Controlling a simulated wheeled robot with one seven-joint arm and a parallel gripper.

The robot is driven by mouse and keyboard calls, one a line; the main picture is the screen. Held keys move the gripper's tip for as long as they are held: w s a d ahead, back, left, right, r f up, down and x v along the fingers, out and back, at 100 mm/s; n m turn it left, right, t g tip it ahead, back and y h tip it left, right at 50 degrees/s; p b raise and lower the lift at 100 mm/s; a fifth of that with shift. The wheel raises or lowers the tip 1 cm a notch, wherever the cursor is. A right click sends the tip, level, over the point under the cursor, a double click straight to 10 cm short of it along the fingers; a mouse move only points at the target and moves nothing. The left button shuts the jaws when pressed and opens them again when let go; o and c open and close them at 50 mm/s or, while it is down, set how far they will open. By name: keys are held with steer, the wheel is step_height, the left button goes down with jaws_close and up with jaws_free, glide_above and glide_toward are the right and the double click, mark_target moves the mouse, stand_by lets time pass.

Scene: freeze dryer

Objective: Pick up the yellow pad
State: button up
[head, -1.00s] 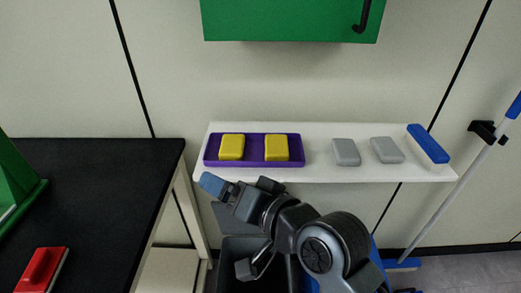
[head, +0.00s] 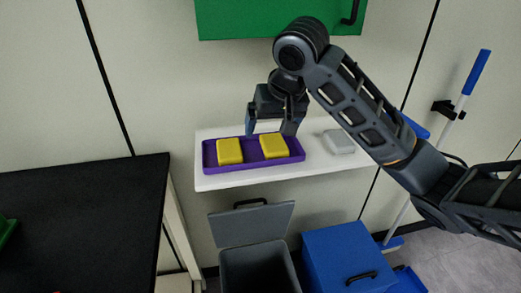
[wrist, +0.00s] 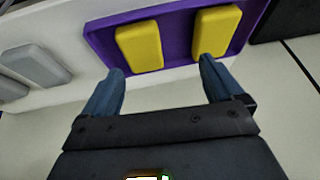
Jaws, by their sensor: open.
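Two yellow pads lie side by side in a shallow purple tray (head: 207,158) on a white shelf. The right pad (head: 274,145) and the left pad (head: 229,151) both show in the head view. My gripper (head: 269,132) is open and empty, pointing down at the tray's back side, with its fingers to either side of the right pad. In the wrist view, the right pad (wrist: 139,45) appears ahead of the gap between the open fingers (wrist: 160,65). The left pad (wrist: 217,30) is beyond one fingertip. I cannot tell the exact fingertip height.
Grey pads (head: 338,141) sit on the white shelf (head: 230,183) right of the tray, partly hidden by my arm. A green cabinet (head: 240,18) hangs above. Below are a grey open bin (head: 255,268) and a blue bin (head: 345,258). A black table (head: 80,215) stands at left.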

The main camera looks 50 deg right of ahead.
mark_target(274, 143)
steer(key=shift+s+d+g+h, duration=0.2)
steer(key=shift+s+d, duration=0.05)
steer(key=shift+d, duration=0.25)
steer(key=shift+s+d+g+h, duration=0.2)
steer(key=shift+s+d, duration=0.05)
steer(key=shift+d, duration=0.25)
steer(key=b+x, duration=0.2)
steer(key=x, duration=0.1)
steer(key=shift+w+b+x, duration=0.1)
steer(key=shift+b+x, duration=0.1)
steer(key=shift+x, duration=0.95)
steer(key=shift+w+b+x, duration=0.15)
steer(key=shift+b+x, duration=0.05)
steer(key=shift+x, duration=0.9)
steer(key=shift+a, duration=0.1)
steer(key=shift+c, duration=0.2)
steer(key=c, duration=1.1)
